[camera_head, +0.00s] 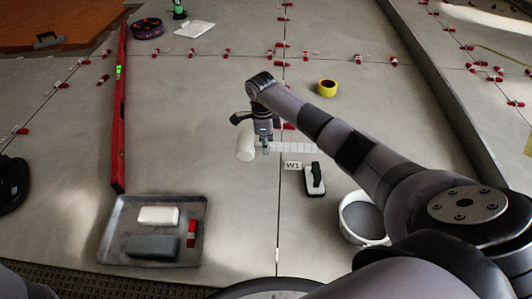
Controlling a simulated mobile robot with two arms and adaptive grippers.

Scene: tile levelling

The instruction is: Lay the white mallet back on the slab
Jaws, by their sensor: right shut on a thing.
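The white mallet (245,148) is in the middle of the head view, its thick pale head to the left of my right gripper (264,148). A light bar, seemingly its handle, runs to the right past the fingers. My right gripper points down and is shut on the mallet; the fingertips are partly hidden. I cannot tell whether the mallet touches the grey slab (225,215) or hangs just above it. A small "W1" label (292,165) lies just below the handle in the picture. My left gripper is not in view.
A white-and-black tool (315,181) and a white bucket (362,220) stand right of the label. A tray (200,250) with blocks is at lower left, a red level (119,110) above it.

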